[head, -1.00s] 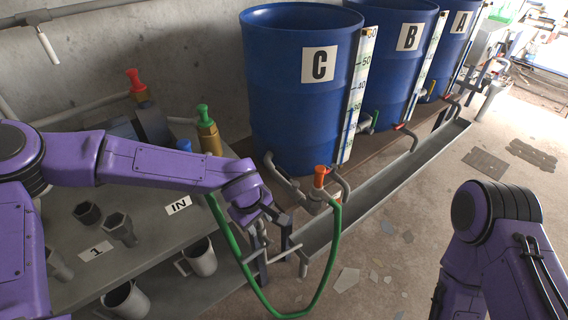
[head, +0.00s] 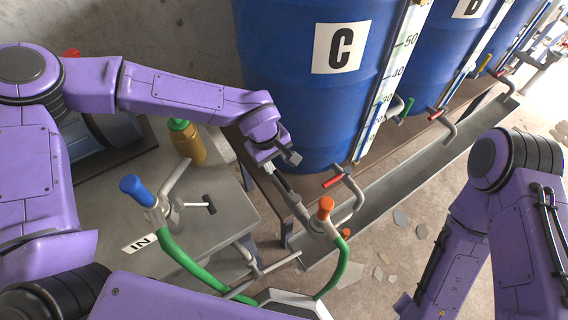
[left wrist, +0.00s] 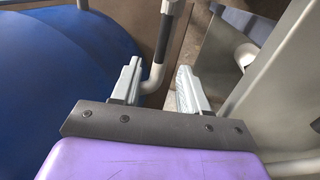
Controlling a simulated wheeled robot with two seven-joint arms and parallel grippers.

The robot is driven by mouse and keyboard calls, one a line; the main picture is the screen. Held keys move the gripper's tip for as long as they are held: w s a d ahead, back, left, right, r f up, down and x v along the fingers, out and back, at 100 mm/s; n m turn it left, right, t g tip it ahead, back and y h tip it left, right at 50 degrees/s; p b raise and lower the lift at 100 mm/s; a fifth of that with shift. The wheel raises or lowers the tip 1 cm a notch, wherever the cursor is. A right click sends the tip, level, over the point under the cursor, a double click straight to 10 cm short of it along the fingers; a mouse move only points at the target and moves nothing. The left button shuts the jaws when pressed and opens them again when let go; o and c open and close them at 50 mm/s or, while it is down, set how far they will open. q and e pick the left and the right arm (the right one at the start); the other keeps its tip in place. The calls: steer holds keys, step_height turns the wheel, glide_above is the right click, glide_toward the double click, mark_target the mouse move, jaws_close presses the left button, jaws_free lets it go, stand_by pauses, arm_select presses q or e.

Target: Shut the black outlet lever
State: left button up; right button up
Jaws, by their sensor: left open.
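My left gripper (head: 284,162) is beside the lower front of blue drum C (head: 300,100). Its jaws are open. In the left wrist view, a grey bent pipe with a dark bar (left wrist: 165,32) stands between and beyond the fingers (left wrist: 158,74); I cannot tell whether they touch. The dark bar may be the black lever. In the head view, a dark-ended pipe (head: 287,187) runs from below the gripper to the orange-handled valve (head: 325,208). A small black-ended lever (head: 210,204) sticks out from the blue-handled pipe on the bench. My right gripper is out of view.
A red lever (head: 333,180) sits on a grey outlet pipe just right of my left gripper. A green hose (head: 190,262) hangs from the blue-handled fitting (head: 137,190). A grey trough (head: 400,185) runs along the drums.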

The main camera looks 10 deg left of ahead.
mark_target(282, 179)
arm_select(q)
steer(key=f, duration=0.3)
steer(key=d+f, duration=0.1)
steer(key=f, duration=0.4)
steer(key=shift+w+d+f+b, duration=0.15)
steer(key=shift+w+f+b, duration=0.15)
steer(key=shift+s+r, duration=0.1)
steer(key=shift+s, duration=0.05)
jaws_close()
